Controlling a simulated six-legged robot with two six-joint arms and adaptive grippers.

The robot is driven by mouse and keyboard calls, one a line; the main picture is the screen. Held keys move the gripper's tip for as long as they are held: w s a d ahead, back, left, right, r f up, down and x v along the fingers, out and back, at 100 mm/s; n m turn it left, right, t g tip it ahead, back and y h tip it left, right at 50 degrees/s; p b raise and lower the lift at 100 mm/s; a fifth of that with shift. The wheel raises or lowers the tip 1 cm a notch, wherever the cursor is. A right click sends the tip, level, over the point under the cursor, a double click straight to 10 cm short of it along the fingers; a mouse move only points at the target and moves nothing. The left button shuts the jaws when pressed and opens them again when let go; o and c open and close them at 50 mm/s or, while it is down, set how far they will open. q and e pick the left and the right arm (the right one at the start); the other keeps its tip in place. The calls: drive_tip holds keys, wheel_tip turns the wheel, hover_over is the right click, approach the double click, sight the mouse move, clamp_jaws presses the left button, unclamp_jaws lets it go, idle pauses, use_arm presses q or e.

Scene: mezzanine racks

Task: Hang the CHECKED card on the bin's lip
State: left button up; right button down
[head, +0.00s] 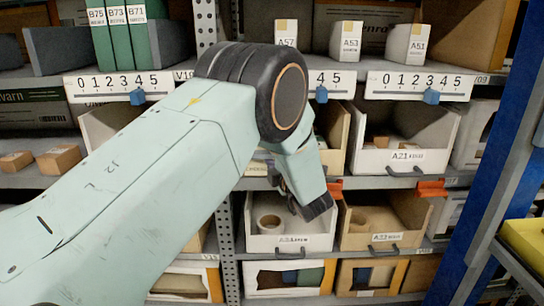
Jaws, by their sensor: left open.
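My left arm reaches in from the left across the racks. My left gripper (297,203) is open, pointing down in front of a white bin (290,243) on the lower shelf; whether it touches the bin I cannot tell. The gripper and wrist hide part of the bin's upper right. No card with readable CHECKED lettering shows. An orange piece (335,188) shows just right of the gripper, and another orange piece (432,188) is at the shelf edge farther right; I cannot read either. My right gripper is not in view.
A cardboard bin (384,239) stands right of the white bin. A white bin marked A21 (405,160) is on the shelf above. Scale strips with blue sliders (431,96) line the upper shelf edge. A blue upright (490,190) stands at the right.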

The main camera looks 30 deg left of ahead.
use_arm(q)
drive_tip(key=v, duration=0.7)
drive_tip(key=s+d+f+m+g+h, duration=0.1)
drive_tip(key=s+d+f+m+h, duration=0.1)
drive_tip(key=s+f+m+h, duration=0.4)
drive_tip(key=s+d+f+m+g+h, duration=0.1)
drive_tip(key=s+d+f+m, duration=0.15)
drive_tip(key=f+m, duration=0.65)
drive_tip(key=s+d+f+m+g+h, duration=0.1)
drive_tip(key=s+f+m+h, duration=0.35)
drive_tip(key=f+m, duration=0.3)
drive_tip(key=s+d+f+m+g+h, duration=0.1)
drive_tip(key=s+f+g, duration=0.3)
drive_tip(key=s, duration=1.1)
drive_tip(key=s+d+f+m+g+h, duration=0.2)
drive_tip(key=s+f+m+g, duration=0.2)
drive_tip(key=s, duration=1.1)
drive_tip(key=shift+s+d+f, duration=0.3)
drive_tip(key=shift+s+f, duration=0.05)
drive_tip(key=shift+f, duration=0.5)
drive_tip(key=shift+m, duration=0.25)
